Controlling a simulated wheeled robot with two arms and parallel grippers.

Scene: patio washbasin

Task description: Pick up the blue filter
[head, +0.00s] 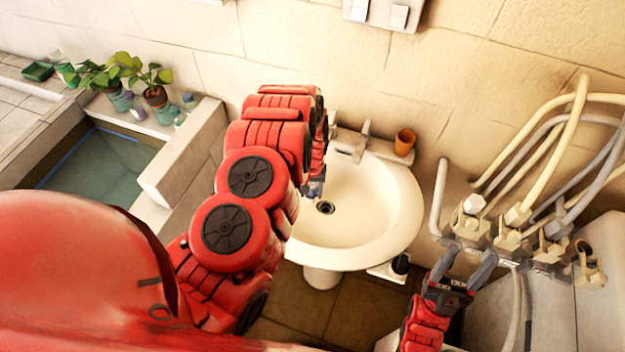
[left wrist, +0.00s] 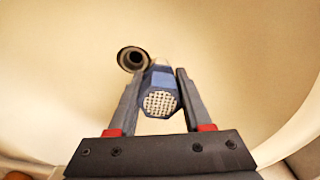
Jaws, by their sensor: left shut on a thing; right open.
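The blue filter (left wrist: 160,92) shows in the left wrist view as a blue body with a pale mesh end facing the camera. My left gripper (left wrist: 158,90) is shut on it, one finger on each side. In the head view, my left gripper (head: 314,186) is over the left side of the white washbasin (head: 375,190), mostly hidden behind my red arm. A small blue part of the filter (head: 315,190) shows there. My right gripper (head: 468,265) is open and empty, to the right of the basin and in front of the pipes.
The basin's dark drain (head: 325,207) lies just beside the filter; it also shows in the left wrist view (left wrist: 132,59). An orange cup (head: 404,142) stands on the basin's back rim near the tap (head: 362,140). Pipes and valves (head: 510,240) crowd the right side.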

